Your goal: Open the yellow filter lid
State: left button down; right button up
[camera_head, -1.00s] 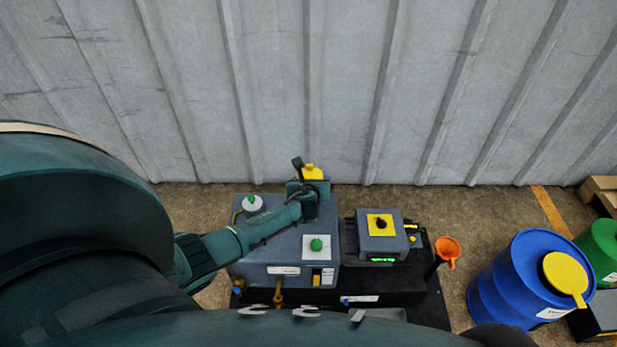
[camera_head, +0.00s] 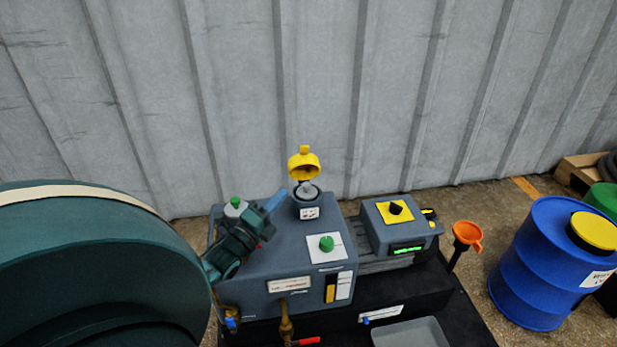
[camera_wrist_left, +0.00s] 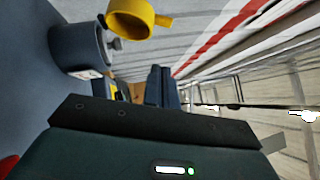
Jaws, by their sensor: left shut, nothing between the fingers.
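The yellow filter lid (camera_head: 304,167) stands tipped up at the back of the grey filter housing (camera_head: 308,205), whose round mouth is uncovered. In the left wrist view the lid (camera_wrist_left: 132,20) is at the top, apart from the housing rim (camera_wrist_left: 82,48). My left gripper (camera_head: 275,201) is shut and empty, to the left of the filter housing and above the blue-grey machine (camera_head: 280,262). It does not touch the lid. In the left wrist view the gripper body fills the lower part and its fingertips are hard to make out. My right gripper is not in view.
A green knob (camera_head: 326,243) and a grey box with a yellow plate (camera_head: 396,210) are to the right. An orange funnel (camera_head: 467,235) and blue barrel (camera_head: 541,265) stand further right. A corrugated wall is behind.

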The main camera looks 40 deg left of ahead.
pick_arm(q)
jog(key=b, duration=0.4)
send_near(309, 147)
jog(key=w+d, duration=0.1)
jog(key=w, duration=0.1)
jog(key=w+d, duration=0.1)
jog(key=shift+w+d, duration=0.15)
jog(key=shift+w, duration=0.25)
jog(key=shift+w+a+r+b, duration=0.2)
jog(key=shift+w+a+r, duration=0.1)
jog(key=shift+a, duration=0.15)
jog(key=shift+w+a+r+b, duration=0.2)
jog(key=shift+w+a, duration=0.1)
jog(key=shift+a, duration=0.15)
jog(key=shift+w+a+r, duration=0.25)
jog(key=shift+a, duration=0.15)
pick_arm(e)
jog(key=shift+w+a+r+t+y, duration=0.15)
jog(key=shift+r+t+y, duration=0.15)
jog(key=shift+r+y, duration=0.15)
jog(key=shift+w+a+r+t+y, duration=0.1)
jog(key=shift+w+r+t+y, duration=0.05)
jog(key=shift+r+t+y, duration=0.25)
